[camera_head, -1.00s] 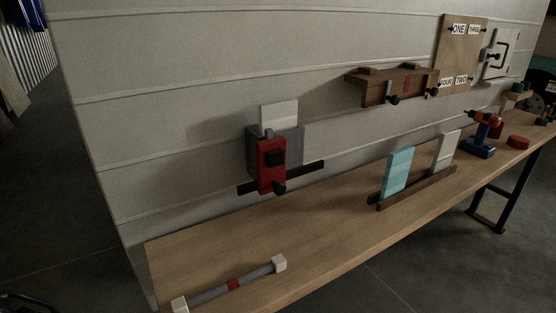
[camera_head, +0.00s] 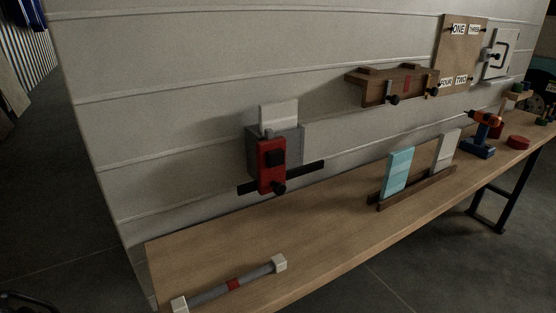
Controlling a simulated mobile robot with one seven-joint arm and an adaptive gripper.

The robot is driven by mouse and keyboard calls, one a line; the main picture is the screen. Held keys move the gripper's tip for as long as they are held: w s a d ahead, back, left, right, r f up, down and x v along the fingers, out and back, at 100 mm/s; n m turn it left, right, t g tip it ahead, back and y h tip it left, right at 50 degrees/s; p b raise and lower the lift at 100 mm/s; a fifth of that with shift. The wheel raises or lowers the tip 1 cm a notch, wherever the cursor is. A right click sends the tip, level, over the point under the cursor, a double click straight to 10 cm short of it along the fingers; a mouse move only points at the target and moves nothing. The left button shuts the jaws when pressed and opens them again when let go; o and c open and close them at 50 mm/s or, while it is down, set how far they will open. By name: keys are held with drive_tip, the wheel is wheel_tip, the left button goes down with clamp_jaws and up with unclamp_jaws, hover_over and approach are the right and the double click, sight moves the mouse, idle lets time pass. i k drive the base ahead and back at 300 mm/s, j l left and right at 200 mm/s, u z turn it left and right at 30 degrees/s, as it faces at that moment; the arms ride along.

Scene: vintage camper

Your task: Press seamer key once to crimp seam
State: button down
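A wall-mounted device (camera_head: 290,138) that looks like the seamer hangs on the pale panelled wall, left of centre. It has a grey body and a red front plate (camera_head: 266,178). A dark square block (camera_head: 275,158), possibly the key, sits on the red plate. A round dark knob (camera_head: 279,187) is at the plate's lower end. A white panel (camera_head: 280,116) stands up at its top, and a dark horizontal bar runs behind it. My gripper is not in view.
A long wooden bench (camera_head: 215,238) runs below. It holds a grey rod with white ends (camera_head: 208,297), a rack with a cyan panel (camera_head: 398,172) and a white panel (camera_head: 446,152), and a drill (camera_head: 484,133). A wooden shelf box (camera_head: 374,90) hangs on the wall.

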sight(275, 158)
drive_tip(key=k+j+z, duration=0.1)
drive_tip(key=z, duration=0.25)
drive_tip(key=k+z, duration=0.2)
drive_tip(key=z, duration=0.2)
